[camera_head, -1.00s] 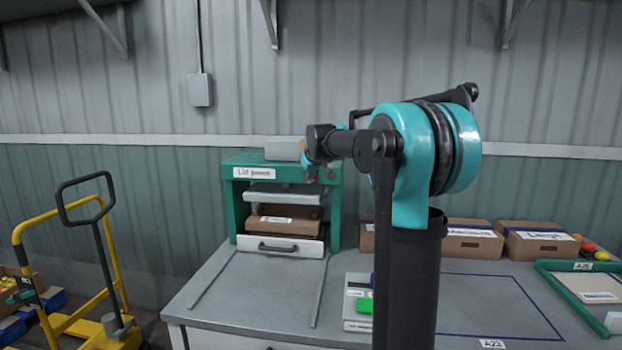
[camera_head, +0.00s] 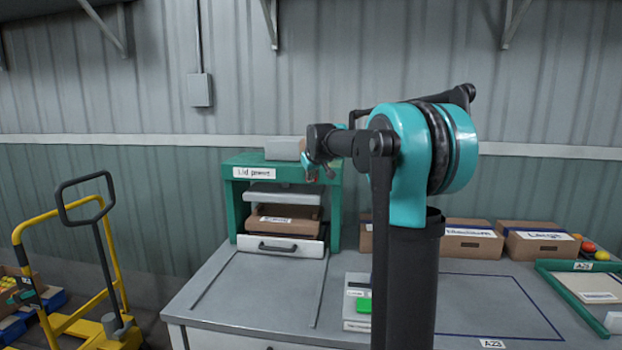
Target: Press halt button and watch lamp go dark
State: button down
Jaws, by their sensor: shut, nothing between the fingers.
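My gripper (camera_head: 320,174) is small in view, in front of the upper right of the green press (camera_head: 336,205) labelled "Lid press", with its fingers pointing down. It is shut and empty. A small pale control box (camera_head: 356,326) with labels stands on the grey bench, partly hidden behind my arm. No halt button can be clearly made out. My gripper is well above and left of the box.
The press holds a brown carton (camera_head: 284,226) above a pale drawer front with a dark handle. Labelled cartons (camera_head: 470,241) line the back of the grey bench (camera_head: 262,290). A green frame (camera_head: 575,300) lies at right. A yellow pallet truck (camera_head: 75,320) stands left.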

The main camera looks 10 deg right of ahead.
jog(key=shift+s+a, duration=0.25)
jog(key=shift+s, duration=0.6)
jog(key=s, duration=0.1)
jog(key=s+a, duration=0.1)
jog(key=s, duration=0.2)
jog(key=shift+s+a, duration=0.3)
jog(key=shift+s, duration=0.05)
dwell(0.4)
